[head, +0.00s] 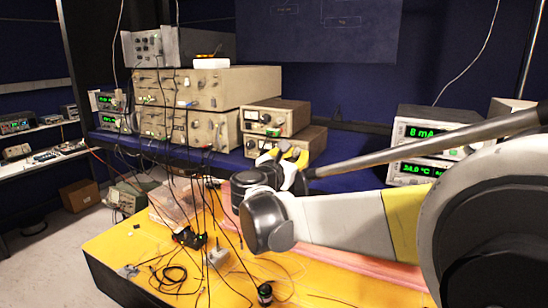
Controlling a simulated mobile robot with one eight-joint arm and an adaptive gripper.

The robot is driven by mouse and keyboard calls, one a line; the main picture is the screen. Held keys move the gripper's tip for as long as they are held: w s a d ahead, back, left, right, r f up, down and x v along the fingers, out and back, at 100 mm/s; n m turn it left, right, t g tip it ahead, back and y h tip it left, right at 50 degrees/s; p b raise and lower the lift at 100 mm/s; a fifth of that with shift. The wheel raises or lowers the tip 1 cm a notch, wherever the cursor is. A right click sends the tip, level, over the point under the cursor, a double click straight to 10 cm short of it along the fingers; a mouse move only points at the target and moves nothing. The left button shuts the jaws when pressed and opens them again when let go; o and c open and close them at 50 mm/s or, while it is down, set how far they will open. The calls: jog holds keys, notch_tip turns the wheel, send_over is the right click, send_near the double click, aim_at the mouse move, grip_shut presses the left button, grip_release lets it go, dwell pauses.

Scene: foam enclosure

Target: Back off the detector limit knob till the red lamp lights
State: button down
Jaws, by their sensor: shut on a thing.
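My gripper (288,156), with yellow and dark fingers, is at the front of the lower small beige instrument (313,142) on the blue shelf. It is shut at that panel, on what appears to be the detector limit knob; the fingers hide the knob itself. Another small beige instrument (275,116) with dial meters sits on top of it. No clearly lit red lamp can be made out; the panels are small and partly covered by my gripper.
Large beige units (205,88) are stacked to the left, with cables hanging in front. Green-lit displays (425,131) read 8 mA and 24.0 °C at right. Below, a yellow bench (130,258) holds loose cables and small devices. My arm fills the right side.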

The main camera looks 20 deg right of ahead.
jog(key=shift+n, duration=1)
jog(key=shift+b, duration=0.3)
jog(key=c, duration=1.2)
grip_release()
jog(key=shift+c, duration=0.2)
jog(key=v, duration=1.2)
